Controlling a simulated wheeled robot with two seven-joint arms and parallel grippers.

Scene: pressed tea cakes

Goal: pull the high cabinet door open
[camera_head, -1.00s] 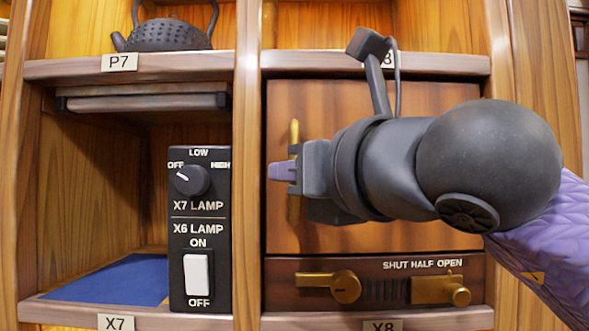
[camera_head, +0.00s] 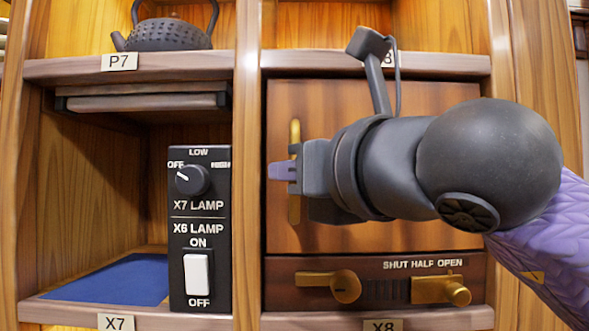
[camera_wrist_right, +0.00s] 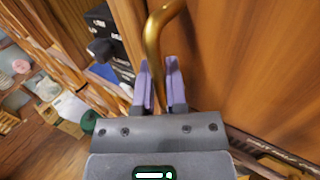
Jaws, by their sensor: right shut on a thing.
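The high cabinet door (camera_head: 410,225) is a brown wooden panel in the compartment above the label X8, and it looks closed or nearly so. Its brass vertical handle (camera_head: 295,132) is near the door's left edge. My right gripper (camera_head: 282,170) comes in from the right with its purple fingers at the handle. In the right wrist view, the two purple fingers (camera_wrist_right: 160,88) are on either side of the brass handle (camera_wrist_right: 152,38), shut on it. Most of the handle's middle is hidden by the gripper. My left gripper is not in view.
A black lamp switch panel (camera_head: 200,215) stands left of the divider post (camera_head: 246,180). A brass latch strip with a slider (camera_head: 440,290) lies under the door. A dark teapot (camera_head: 168,36) sits on the upper left shelf. Compartment X7 is open, with a blue mat (camera_head: 120,278).

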